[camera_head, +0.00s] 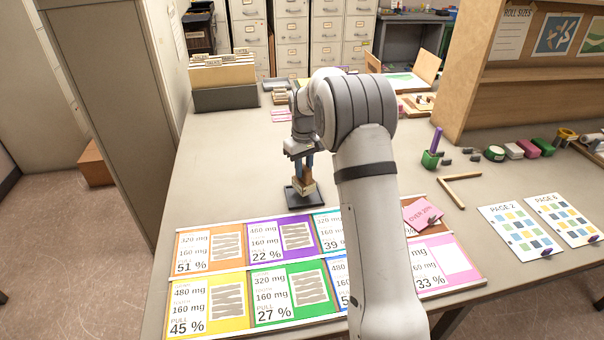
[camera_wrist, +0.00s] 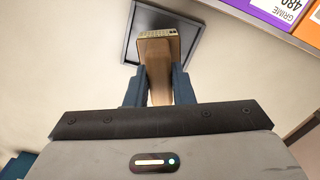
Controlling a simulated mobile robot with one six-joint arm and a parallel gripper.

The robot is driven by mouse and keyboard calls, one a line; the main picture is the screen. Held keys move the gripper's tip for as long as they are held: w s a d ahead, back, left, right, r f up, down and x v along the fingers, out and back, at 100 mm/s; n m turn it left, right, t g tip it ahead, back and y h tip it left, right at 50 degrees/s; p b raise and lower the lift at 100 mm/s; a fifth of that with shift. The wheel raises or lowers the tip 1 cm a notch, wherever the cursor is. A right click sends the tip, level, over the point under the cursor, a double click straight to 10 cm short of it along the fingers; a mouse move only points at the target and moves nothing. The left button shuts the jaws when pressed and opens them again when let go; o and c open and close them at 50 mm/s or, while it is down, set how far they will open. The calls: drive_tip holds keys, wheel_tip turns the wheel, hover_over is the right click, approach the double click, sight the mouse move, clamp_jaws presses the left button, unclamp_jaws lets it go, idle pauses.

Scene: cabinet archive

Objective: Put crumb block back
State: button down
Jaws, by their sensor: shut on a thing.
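My gripper (camera_head: 302,174) is shut on the crumb block (camera_head: 304,187), a small tan-brown block with a paler end. In the wrist view the block (camera_wrist: 157,60) stands between my two dark blue fingers (camera_wrist: 158,86), and its far end overlaps a small square dark tray (camera_wrist: 190,32). In the head view the tray (camera_head: 291,196) lies on the table directly under the block. I cannot tell whether the block touches the tray floor or hangs just above it. My arm hides part of the table to the right of the gripper.
Coloured percentage cards (camera_head: 250,268) lie along the front edge. A grey file box (camera_head: 226,97) stands at the back left. A green holder with a purple stick (camera_head: 431,159), an L-shaped wooden piece (camera_head: 458,187) and two page sheets (camera_head: 520,228) lie right. The table left of the tray is clear.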

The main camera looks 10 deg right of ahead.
drive_tip(key=shift+f, duration=1.3)
drive_tip(key=shift+f, duration=0.15)
drive_tip(key=c, duration=1.3)
unclamp_jaws()
drive_tip(key=shift+o, duration=0.2)
